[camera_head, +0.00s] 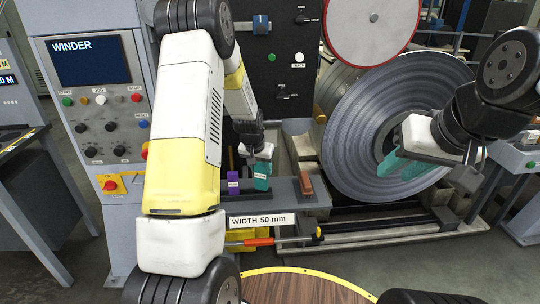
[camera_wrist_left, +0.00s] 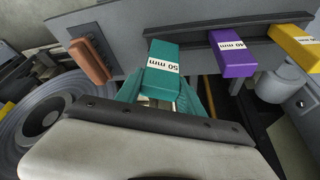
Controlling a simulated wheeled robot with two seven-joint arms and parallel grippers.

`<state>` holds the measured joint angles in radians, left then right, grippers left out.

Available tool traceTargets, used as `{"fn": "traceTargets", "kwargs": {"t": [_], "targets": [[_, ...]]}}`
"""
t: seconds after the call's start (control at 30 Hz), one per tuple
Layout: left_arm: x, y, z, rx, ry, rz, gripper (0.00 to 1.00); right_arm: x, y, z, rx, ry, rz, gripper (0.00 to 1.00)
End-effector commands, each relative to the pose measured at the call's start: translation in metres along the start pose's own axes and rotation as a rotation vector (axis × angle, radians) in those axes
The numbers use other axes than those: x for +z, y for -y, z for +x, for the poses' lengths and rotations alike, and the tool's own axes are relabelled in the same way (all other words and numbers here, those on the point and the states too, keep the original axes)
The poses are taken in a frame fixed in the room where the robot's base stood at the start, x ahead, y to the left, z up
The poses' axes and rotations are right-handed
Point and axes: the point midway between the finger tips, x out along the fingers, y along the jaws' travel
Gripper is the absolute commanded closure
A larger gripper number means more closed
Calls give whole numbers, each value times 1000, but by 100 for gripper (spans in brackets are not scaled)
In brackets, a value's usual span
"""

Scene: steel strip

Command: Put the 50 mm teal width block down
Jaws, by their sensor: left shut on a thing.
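The teal 50 mm width block (camera_head: 262,176) is at the grey shelf (camera_head: 285,190), just right of the purple block. In the left wrist view the teal block (camera_wrist_left: 163,62) shows its "50 mm" label between my teal fingertips. My left gripper (camera_head: 261,160) is shut on it from above; in the wrist view the left gripper (camera_wrist_left: 165,95) has a finger on each side of it. I cannot tell whether the block touches the shelf. My right gripper (camera_head: 398,160) is in front of the steel coil, far from the block; its finger gap is unclear.
The purple 40 mm block (camera_wrist_left: 232,53) and a yellow block (camera_wrist_left: 295,46) stand on the shelf beside the teal one. A copper-coloured block (camera_head: 306,185) is at the shelf's other end. The steel coil (camera_head: 350,140) stands behind, and the winder panel (camera_head: 108,130) is at left.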

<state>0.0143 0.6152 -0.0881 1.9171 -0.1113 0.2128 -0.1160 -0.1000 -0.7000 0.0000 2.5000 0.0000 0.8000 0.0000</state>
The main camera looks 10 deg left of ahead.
Motion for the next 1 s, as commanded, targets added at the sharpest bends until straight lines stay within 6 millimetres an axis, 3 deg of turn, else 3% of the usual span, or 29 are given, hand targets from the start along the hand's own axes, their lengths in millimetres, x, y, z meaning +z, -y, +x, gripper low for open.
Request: {"fn": "traceTargets", "kwargs": {"t": [0.43, 0.47, 0.57, 0.6, 0.87, 1.0], "targets": [[2, 0, 6, 0, 0, 0, 100, 0, 0, 0, 0, 0, 0, 67], [2, 0, 6, 0, 0, 0, 53, 0, 0, 0, 0, 0, 0, 67], [2, 0, 6, 0, 0, 0, 33, 0, 0, 0, 0, 0, 0, 67], [2, 0, 6, 0, 0, 0, 29, 0, 0, 0, 0, 0, 0, 67], [3, 0, 6, 0, 1, 0, 29, 0, 0, 0, 0, 0, 0, 67], [2, 0, -4, 0, -2, 0, 29, 0, 0, 0, 0, 0, 0, 67]]}}
